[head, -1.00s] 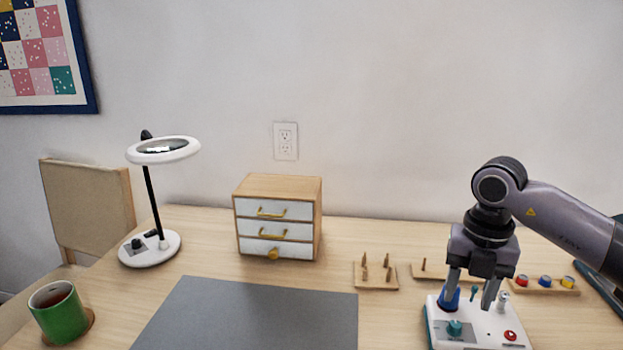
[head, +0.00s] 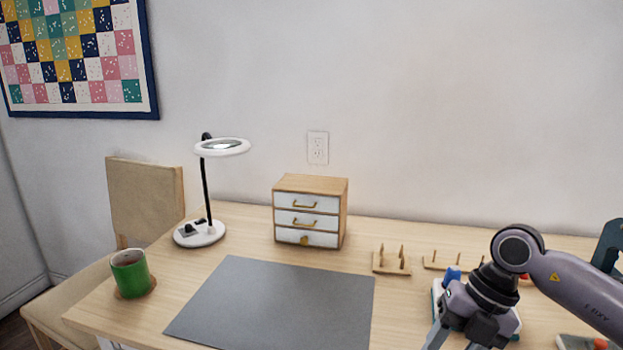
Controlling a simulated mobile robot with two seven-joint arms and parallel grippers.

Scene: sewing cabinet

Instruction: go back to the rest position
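My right gripper (head: 455,346) shows at the bottom right of the head view, its arm coming in from the right. Its two fingers are spread apart and point down. I see nothing between them, but the fingertips are partly cut off by the frame's lower edge. It is in front of a white machine with a blue knob (head: 452,274), most of which my wrist hides. My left gripper is not in view.
A grey mat (head: 275,300) lies flat on the wooden table. Behind it stand a small three-drawer cabinet (head: 310,211) and a ring lamp (head: 200,232). A green mug (head: 130,275) is at the left edge on a coaster. Peg racks (head: 391,264) stand near my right arm.

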